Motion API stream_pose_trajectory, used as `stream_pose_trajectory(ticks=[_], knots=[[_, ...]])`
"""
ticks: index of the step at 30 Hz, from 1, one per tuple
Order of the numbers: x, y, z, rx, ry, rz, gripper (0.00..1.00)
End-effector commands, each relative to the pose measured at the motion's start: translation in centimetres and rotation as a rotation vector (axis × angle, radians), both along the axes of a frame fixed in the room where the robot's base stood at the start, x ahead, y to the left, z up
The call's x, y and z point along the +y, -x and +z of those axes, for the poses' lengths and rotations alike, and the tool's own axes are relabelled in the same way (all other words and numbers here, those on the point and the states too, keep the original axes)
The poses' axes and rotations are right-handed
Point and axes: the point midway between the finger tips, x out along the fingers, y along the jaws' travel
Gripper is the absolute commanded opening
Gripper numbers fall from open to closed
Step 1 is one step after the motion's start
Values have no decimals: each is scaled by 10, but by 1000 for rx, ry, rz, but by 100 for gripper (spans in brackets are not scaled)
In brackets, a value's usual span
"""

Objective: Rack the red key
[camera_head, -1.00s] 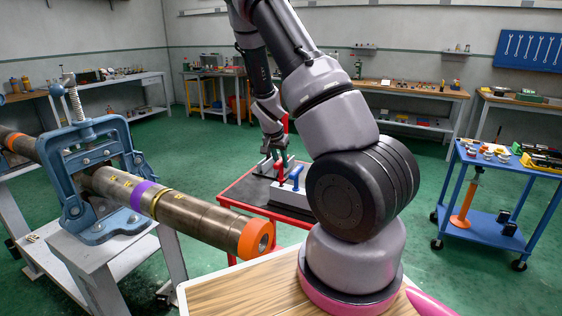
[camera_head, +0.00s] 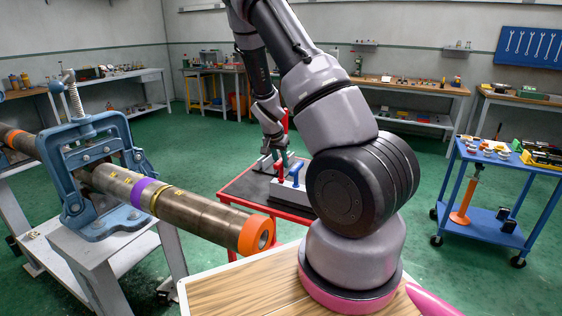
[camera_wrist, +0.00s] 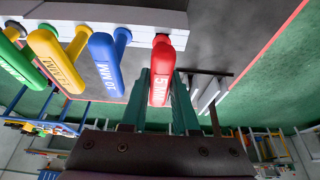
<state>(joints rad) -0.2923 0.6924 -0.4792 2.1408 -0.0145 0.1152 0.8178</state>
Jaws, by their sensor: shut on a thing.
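The red key (camera_wrist: 161,75) has a T-handle with white lettering, and it sits between the teal fingers of my gripper (camera_wrist: 163,88) in the wrist view. My gripper is shut on this handle. Its stem end meets the edge of the pale rack block (camera_wrist: 100,14), but I cannot tell how deep it sits. The blue key (camera_wrist: 105,62), yellow key (camera_wrist: 56,60) and green key (camera_wrist: 20,65) line up to its left, stems towards the block. In the head view my gripper (camera_head: 274,162) is low over the rack (camera_head: 290,191), close to the red handle (camera_head: 279,173).
The rack stands on a dark-topped red table (camera_head: 240,192). A pipe (camera_head: 195,215) in a blue vise (camera_head: 85,175) juts in at the left of my arm. A blue cart (camera_head: 490,195) with tools is at the right. Green floor lies open between.

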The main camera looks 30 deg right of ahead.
Motion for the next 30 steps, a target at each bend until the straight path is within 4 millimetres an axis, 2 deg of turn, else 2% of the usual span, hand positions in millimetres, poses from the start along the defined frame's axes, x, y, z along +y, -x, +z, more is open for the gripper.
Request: stream_pose_trajectory(ticks=[30], knots=[[0,0,-11,-1,1,0,0]])
